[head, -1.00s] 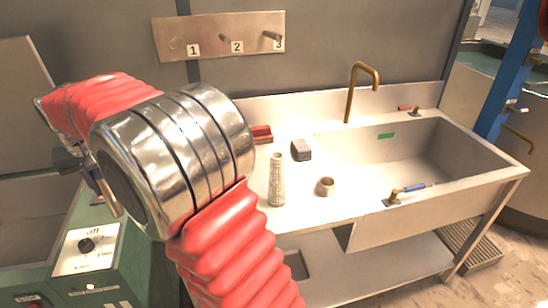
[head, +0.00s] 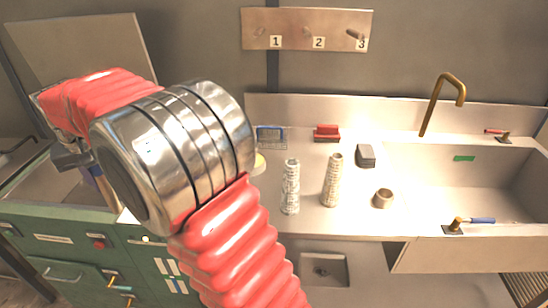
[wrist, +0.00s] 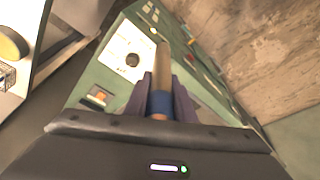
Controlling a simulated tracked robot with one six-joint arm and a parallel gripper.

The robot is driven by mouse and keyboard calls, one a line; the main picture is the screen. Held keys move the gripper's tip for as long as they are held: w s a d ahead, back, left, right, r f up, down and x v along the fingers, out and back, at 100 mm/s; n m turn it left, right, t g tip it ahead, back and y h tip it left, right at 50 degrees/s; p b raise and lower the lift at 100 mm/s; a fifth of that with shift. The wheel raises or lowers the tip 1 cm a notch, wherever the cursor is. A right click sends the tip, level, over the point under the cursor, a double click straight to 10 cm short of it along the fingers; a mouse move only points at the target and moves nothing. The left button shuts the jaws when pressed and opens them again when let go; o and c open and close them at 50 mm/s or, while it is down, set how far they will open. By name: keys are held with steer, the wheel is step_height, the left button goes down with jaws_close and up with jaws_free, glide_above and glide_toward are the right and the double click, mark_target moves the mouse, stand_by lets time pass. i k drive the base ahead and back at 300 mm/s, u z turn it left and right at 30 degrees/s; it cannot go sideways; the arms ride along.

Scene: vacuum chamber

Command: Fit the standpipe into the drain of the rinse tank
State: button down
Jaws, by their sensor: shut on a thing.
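My gripper (wrist: 160,98) is shut on a slim tube, tan with a blue band, apparently the standpipe (wrist: 162,65). In the wrist view the tube points away from me, with a green cabinet behind it. In the head view my gripper (head: 75,155) is at the left, above the green cabinet, with the tube partly hidden beside the arm. A large grey basin (head: 415,165), possibly the rinse tank, is set in the bench at the right, far from my gripper. Its drain is not visible. Another basin (head: 40,190) lies at the left below a raised lid.
The bench holds two ribbed pale columns (head: 290,188) (head: 332,182), a ring (head: 383,198), a dark block (head: 366,155) and a red brush-like item (head: 327,132). The green cabinet (head: 90,235) is below my gripper.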

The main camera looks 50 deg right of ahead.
mark_target(435, 220)
steer(key=u, duration=0.6)
steer(key=k, duration=2.85)
steer(key=z, duration=0.35)
